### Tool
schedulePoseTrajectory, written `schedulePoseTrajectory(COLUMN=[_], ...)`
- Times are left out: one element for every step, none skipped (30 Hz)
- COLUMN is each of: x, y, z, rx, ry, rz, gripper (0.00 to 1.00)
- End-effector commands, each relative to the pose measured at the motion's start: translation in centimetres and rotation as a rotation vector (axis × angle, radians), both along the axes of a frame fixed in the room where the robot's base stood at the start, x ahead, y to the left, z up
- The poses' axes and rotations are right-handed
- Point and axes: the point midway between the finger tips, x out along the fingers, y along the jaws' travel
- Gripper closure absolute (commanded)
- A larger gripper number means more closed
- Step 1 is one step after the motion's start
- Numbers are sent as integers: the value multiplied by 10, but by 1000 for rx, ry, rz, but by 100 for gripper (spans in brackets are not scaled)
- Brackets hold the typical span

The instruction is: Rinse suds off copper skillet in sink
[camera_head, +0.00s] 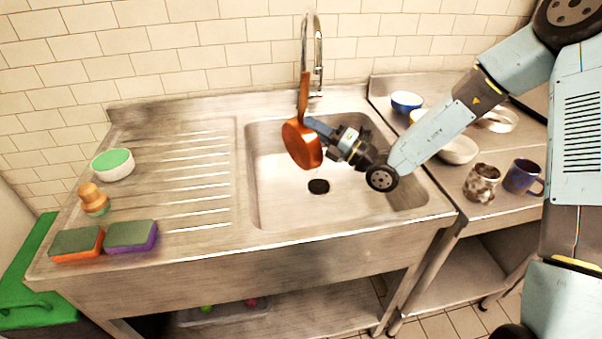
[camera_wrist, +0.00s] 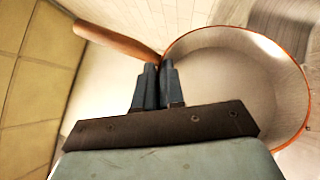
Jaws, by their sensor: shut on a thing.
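The copper skillet (camera_head: 302,146) hangs tilted on its side above the sink (camera_head: 275,190), its handle (camera_head: 304,88) pointing up beside the faucet (camera_head: 318,60). My gripper (camera_head: 314,126) is shut on the skillet near where the handle meets the pan. In the wrist view, the gripper fingers (camera_wrist: 159,68) close at the rim beside the handle (camera_wrist: 115,40). The pan's pale inner surface (camera_wrist: 240,85) and copper rim show there. I cannot make out suds on it. No water stream is visible from the faucet. A dark drain (camera_head: 318,187) shows in the basin floor below the skillet.
The right counter holds a blue bowl (camera_head: 406,101), a white bowl (camera_head: 458,150) and two mugs (camera_head: 482,183). The tiled wall stands behind the faucet.

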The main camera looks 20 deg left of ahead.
Motion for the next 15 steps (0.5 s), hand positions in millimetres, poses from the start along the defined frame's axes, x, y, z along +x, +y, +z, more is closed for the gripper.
schedulePoseTrajectory(x=[0,0,0,0,0,0,0,0,0,0,0,0,0,0,0], y=[0,0,0,0,0,0,0,0,-1,0,0,0,0,0,0], z=[4,6,8,9,11,13,14,16,18,20,22,24,25,27,29], rx=[2,2,2,2,2,2,2,2,2,2,3,3,3,3,2], ry=[-2,-2,-2,-2,-2,-2,-2,-2,-2,-3,-3,-3,-2,-2,-1], rz=[0,0,0,0,-1,-1,-1,-1,-1,-1,-1,-1,-1,-1,-1], gripper=[100,100,100,100,100,100,100,100,100,100,100,100,100,100,100])
